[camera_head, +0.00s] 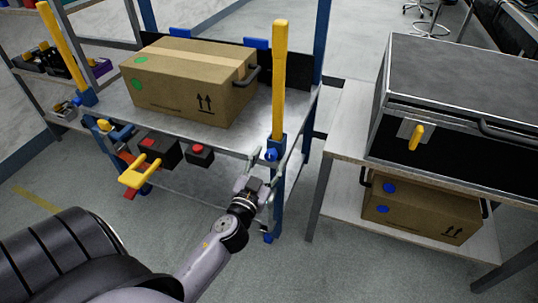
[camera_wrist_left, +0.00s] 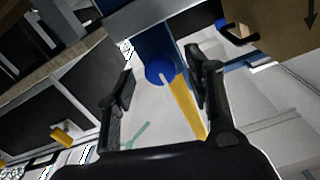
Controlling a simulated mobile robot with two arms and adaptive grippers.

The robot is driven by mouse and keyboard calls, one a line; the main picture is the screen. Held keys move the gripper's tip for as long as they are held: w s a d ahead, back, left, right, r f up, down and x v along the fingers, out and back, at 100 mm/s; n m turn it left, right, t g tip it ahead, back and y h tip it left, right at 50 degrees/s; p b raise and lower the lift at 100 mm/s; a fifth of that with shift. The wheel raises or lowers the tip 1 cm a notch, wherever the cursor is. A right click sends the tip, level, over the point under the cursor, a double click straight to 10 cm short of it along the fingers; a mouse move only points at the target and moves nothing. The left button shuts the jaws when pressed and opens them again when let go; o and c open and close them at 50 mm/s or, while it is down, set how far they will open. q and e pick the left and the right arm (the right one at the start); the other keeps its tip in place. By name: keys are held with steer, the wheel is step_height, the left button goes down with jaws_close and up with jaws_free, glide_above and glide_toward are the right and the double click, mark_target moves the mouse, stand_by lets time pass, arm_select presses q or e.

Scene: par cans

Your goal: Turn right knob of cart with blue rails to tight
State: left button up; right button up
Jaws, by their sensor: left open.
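The cart with blue rails (camera_head: 215,138) stands ahead, with a grey metal top and yellow upright handles. Its right knob is a blue round knob (camera_head: 271,154) at the foot of the right yellow handle (camera_head: 279,80). My left gripper (camera_head: 264,166) is open at this knob. In the left wrist view the blue knob (camera_wrist_left: 160,69) lies between the two spread fingers (camera_wrist_left: 162,80), slightly beyond their tips. I cannot tell whether a finger touches it. The knob's tightness cannot be seen. My right gripper is not in view.
A cardboard box (camera_head: 188,85) sits on the cart. Black boxes with red buttons (camera_head: 199,151) and a yellow-red lever (camera_head: 138,174) are at its front. To the right, a table holds a large grey case (camera_head: 458,75), with another cardboard box (camera_head: 420,210) below.

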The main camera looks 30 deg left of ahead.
arm_select(q)
steer(key=shift+w+a, duration=0.2)
steer(key=shift+w, duration=0.5)
steer(key=shift+c, duration=0.4)
jaws_close()
